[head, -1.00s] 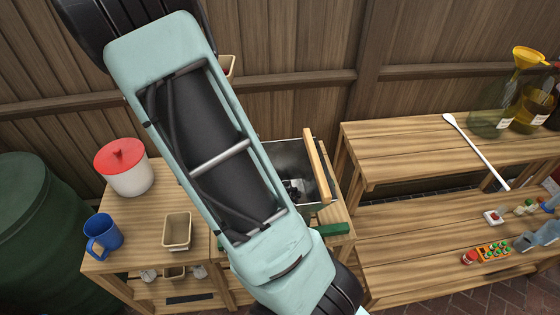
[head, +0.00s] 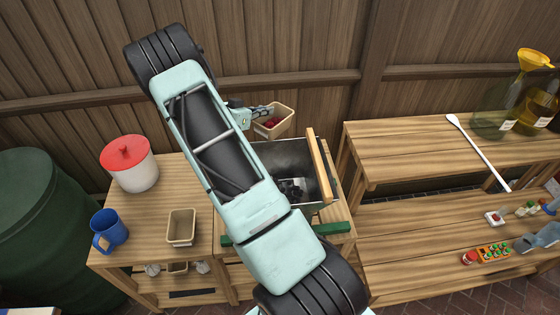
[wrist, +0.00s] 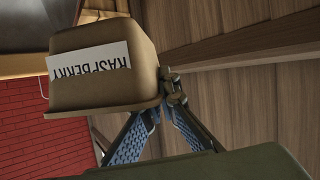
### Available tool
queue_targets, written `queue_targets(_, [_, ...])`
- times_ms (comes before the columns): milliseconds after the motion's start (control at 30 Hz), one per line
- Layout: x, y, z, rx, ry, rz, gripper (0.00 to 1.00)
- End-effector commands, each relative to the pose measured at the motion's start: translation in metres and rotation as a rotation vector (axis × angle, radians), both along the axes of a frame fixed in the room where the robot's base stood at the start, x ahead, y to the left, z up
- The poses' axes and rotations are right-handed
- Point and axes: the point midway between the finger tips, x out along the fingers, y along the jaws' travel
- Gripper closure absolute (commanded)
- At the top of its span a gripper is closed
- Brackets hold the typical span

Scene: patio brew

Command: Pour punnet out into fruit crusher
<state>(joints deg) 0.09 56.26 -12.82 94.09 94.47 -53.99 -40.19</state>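The punnet (head: 276,131) is a tan tub with red fruit inside, held above the back of the fruit crusher. It looks slightly tilted, mouth up, in the head view. In the wrist view the punnet (wrist: 105,85) shows a white RASPBERRY label upside down. My gripper (head: 268,110) is shut on its rim; its blue-padded fingers (wrist: 170,98) show in the wrist view. The fruit crusher (head: 275,153) is a metal hopper with dark rollers inside and a wooden bar (head: 320,165) on its right. My arm hides its left part.
An empty tan punnet (head: 182,227), a blue mug (head: 108,230) and a red-lidded white pot (head: 130,165) stand on the left bench. Bottles, a yellow funnel (head: 535,58) and a white paddle (head: 478,150) are on the right bench. A wooden fence stands behind.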

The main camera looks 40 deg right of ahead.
Motion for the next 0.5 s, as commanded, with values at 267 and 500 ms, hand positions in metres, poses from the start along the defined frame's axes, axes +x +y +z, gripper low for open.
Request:
queue_targets(267, [-0.0004, -0.0001, 0.0003, -0.001, -0.002, -0.001, 1.0])
queue_targets(500, [-0.0056, 0.0021, 0.0064, -0.019, -0.048, 0.0, 1.0])
